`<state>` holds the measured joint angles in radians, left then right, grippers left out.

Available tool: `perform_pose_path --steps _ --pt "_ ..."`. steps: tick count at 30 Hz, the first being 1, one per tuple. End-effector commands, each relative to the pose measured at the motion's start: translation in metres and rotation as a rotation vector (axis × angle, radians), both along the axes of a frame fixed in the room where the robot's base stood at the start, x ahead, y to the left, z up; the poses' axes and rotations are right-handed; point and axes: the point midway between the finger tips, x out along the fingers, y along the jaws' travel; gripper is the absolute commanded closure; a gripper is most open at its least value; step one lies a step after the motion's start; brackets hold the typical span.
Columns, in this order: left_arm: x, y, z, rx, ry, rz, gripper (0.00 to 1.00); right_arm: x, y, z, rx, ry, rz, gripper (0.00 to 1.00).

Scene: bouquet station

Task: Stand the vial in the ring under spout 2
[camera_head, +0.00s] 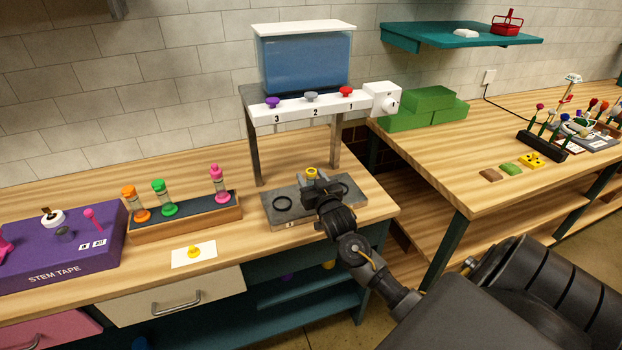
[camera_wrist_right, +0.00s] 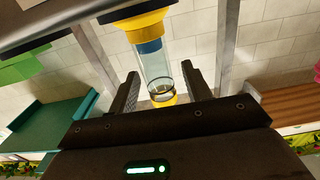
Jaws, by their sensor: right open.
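The vial is a clear tube with yellow ends. In the head view its yellow top (camera_head: 311,173) shows just above my right gripper (camera_head: 319,185), over the grey plate (camera_head: 271,218) below spout 2 (camera_head: 312,106). In the right wrist view the vial (camera_wrist_right: 155,67) stands between the two open fingers (camera_wrist_right: 160,88), with a blue part near its far yellow end. A dark curved edge lies at that end; I cannot tell whether the ring surrounds it. The left ring (camera_head: 282,203) and right ring (camera_head: 339,191) look empty. My gripper hides the middle ring. My left gripper is not in view.
A rack (camera_head: 187,225) holds orange, green and pink vials at the left. The purple stem tape box (camera_head: 60,262) is further left. The dispenser's posts (camera_head: 254,150) stand behind the plate.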

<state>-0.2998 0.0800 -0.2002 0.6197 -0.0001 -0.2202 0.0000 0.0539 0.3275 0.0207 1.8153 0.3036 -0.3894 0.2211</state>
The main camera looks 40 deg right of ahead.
Motion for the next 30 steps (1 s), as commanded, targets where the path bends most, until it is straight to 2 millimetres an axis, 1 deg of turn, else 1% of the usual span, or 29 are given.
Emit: perform_pose_path --steps 3,5,8,15,18,21,25,30 --pt "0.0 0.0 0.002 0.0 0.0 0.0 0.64 0.0 0.0 0.004 0.0 -0.001 0.0 0.51" --pt "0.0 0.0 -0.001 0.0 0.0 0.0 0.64 -0.006 0.003 0.001 0.0 0.0 0.001 0.51" --pt "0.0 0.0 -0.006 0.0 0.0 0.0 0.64 -0.022 0.008 0.0 0.0 0.001 0.001 0.51" --pt "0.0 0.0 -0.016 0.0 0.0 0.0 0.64 -0.071 0.025 -0.001 0.001 0.001 0.002 0.51" --pt "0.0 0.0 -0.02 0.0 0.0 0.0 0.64 -0.088 0.031 0.0 0.002 0.0 0.0 0.51" --pt "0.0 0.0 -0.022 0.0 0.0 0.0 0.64 -0.101 0.035 0.001 0.002 0.0 0.0 0.51" --pt "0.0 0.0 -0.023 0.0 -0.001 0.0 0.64 -0.11 0.039 0.002 0.0 0.0 0.0 0.51" --pt "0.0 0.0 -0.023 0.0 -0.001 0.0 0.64 -0.113 0.04 0.003 -0.001 0.0 0.0 0.51"
